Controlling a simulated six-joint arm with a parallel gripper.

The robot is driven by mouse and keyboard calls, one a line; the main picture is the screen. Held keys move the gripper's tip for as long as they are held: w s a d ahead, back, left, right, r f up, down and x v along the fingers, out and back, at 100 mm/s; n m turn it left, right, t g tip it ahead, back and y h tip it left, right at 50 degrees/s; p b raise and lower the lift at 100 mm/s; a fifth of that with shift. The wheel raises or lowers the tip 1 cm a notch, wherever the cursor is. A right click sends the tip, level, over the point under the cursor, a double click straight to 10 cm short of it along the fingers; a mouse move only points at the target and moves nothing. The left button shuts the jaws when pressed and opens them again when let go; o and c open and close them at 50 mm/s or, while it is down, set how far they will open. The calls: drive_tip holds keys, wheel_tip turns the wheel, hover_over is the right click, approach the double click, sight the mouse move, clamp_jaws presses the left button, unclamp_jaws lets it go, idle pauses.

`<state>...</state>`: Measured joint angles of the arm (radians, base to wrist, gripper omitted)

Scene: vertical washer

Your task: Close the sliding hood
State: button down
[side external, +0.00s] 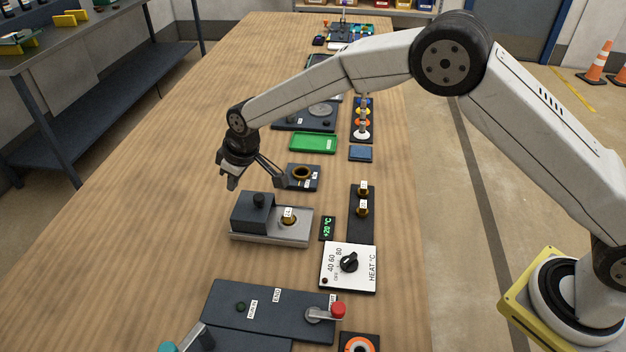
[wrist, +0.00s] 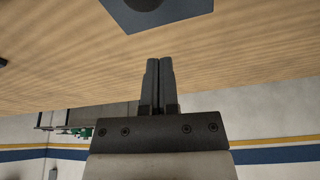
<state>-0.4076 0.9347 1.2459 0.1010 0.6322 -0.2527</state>
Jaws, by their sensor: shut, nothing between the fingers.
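The sliding hood (side external: 253,214) is a dark grey box with a round knob on top. It sits over the left part of a silver base plate (side external: 270,239). A brass fitting with a white label (side external: 289,216) stands uncovered on the right part of the plate. In the wrist view my two fingers (wrist: 159,62) are together and empty. A dark block with a round knob (wrist: 157,14), probably the hood, is cut off by the top edge there.
A dark block with a brass ring (side external: 302,175) stands behind the plate. A green display (side external: 327,227), a dark strip with two brass fittings (side external: 362,225) and a white heat dial panel (side external: 348,268) are to the right. The table left of the hood is clear.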

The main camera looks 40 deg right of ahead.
sight(246, 203)
drive_tip(key=shift+x, duration=1.1)
drive_tip(key=shift+s+d, duration=0.55)
drive_tip(key=shift+s, duration=0.3)
drive_tip(key=shift+s+d, duration=0.55)
drive_tip(key=shift+s, duration=0.3)
drive_tip(key=s+d, duration=0.5)
drive_tip(key=shift+s+d, duration=0.35)
drive_tip(key=shift+d, duration=0.05)
drive_tip(key=shift+s+d, duration=0.25)
drive_tip(key=shift+s, duration=0.1)
drive_tip(key=shift+f, duration=0.1)
